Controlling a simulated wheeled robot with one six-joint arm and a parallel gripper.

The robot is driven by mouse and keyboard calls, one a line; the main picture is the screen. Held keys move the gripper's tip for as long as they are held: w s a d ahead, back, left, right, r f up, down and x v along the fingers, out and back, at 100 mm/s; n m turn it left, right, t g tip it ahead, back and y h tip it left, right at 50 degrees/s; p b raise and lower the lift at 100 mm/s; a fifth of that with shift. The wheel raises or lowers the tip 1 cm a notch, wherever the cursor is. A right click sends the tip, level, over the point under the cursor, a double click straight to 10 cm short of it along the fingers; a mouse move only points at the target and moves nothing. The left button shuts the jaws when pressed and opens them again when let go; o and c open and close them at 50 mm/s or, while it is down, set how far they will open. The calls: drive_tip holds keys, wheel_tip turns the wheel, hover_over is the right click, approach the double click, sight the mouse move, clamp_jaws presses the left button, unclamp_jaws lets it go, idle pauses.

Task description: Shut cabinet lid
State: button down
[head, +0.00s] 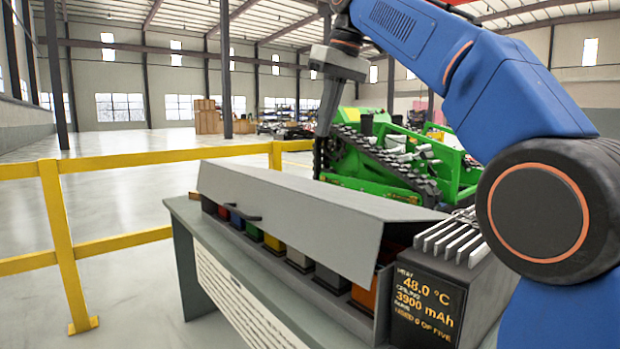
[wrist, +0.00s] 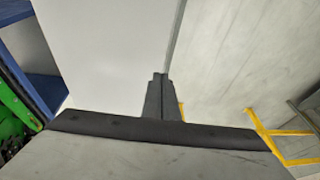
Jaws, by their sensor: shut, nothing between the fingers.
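The cabinet (head: 300,290) is a long grey case with its long grey lid (head: 300,215) tilted over it. The lid's front edge stands clear of the case, and a gap shows a row of coloured blocks (head: 272,243) inside. A small dark handle (head: 246,215) sits on the lid's front edge. In the wrist view, the shut, empty fingers (wrist: 160,78) are over the edge of a pale panel (wrist: 110,45), seemingly the lid. I cannot tell if they touch it.
A display block (head: 425,305) with orange text and grey fins stands at the cabinet's right end. A green tracked machine (head: 390,160) stands behind the cabinet. A yellow railing (head: 60,220) runs at the left, with open floor beyond.

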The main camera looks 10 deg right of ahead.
approach(307, 193)
drive_tip(key=x, duration=0.5)
drive_tip(key=shift+w+f, duration=0.15)
drive_tip(key=shift+w, duration=0.1)
drive_tip(key=shift+a+f, duration=0.1)
drive_tip(key=shift+f, duration=0.2)
